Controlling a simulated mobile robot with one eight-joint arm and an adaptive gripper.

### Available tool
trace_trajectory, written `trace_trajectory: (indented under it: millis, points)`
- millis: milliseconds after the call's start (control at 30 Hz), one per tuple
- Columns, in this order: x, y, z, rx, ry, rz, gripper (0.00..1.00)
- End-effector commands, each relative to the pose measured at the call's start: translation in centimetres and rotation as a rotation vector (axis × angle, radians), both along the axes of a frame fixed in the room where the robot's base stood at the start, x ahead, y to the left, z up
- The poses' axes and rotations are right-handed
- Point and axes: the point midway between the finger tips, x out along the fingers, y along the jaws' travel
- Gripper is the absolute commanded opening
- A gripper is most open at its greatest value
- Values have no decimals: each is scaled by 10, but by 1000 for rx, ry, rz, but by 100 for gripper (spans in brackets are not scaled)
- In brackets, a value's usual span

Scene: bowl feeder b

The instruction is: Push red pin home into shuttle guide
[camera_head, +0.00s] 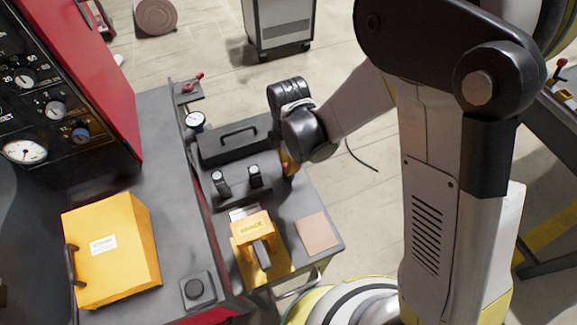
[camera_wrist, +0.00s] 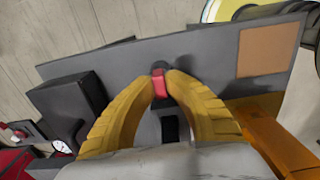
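My gripper (camera_head: 287,170) is low over the right side of the grey bench. In the wrist view its two curved yellow fingers (camera_wrist: 160,85) close in on the red pin (camera_wrist: 159,87), one on each side. The pin's red part shows between the fingertips, and a small bit of red shows at the gripper in the head view (camera_head: 285,165). A dark grey fixture with two black upright clamps (camera_head: 222,184) stands left of the gripper; it seems to be the shuttle guide. How deep the pin sits is hidden by the fingers.
A black block with a handle (camera_head: 238,142) stands behind the clamps, with a dial gauge (camera_head: 195,120) beside it. A yellow device (camera_head: 253,235) and a tan pad (camera_head: 316,233) lie in front. A yellow box (camera_head: 110,245) and a red control cabinet (camera_head: 105,80) are left.

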Motion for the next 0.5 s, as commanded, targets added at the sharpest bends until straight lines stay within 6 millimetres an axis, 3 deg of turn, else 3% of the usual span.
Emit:
trace_trajectory:
  millis: [500]
  points:
    - [0,0,7,0,0,0,0]
